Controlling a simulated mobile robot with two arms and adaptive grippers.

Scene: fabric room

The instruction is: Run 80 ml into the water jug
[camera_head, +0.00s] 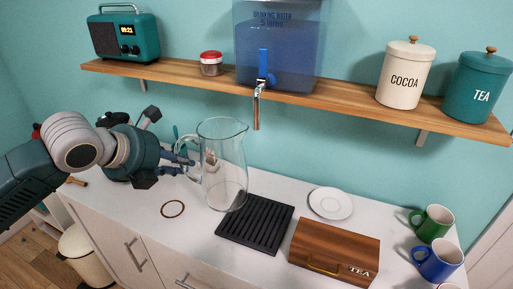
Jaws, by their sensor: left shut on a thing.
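A clear glass water jug (232,175) is upright over the white counter, at the back left corner of the black slatted tray (257,224). It looks empty. I cannot tell whether its base touches the counter. My left gripper (186,160) comes in from the left and is shut on the jug's handle. A drinking water tank (280,55) stands on the wooden shelf. Its tap has a blue lever (263,65) and a metal spout (257,110) that hangs below the shelf edge, above and right of the jug's mouth. My right gripper is not in view.
On the shelf (345,101) are a teal radio (124,37), a red-lidded jar (211,64), and COCOA (404,75) and TEA (480,88) canisters. On the counter are a ring (173,209), a wooden tea box (333,252), a white saucer (330,203), and green (431,223) and blue (438,260) mugs.

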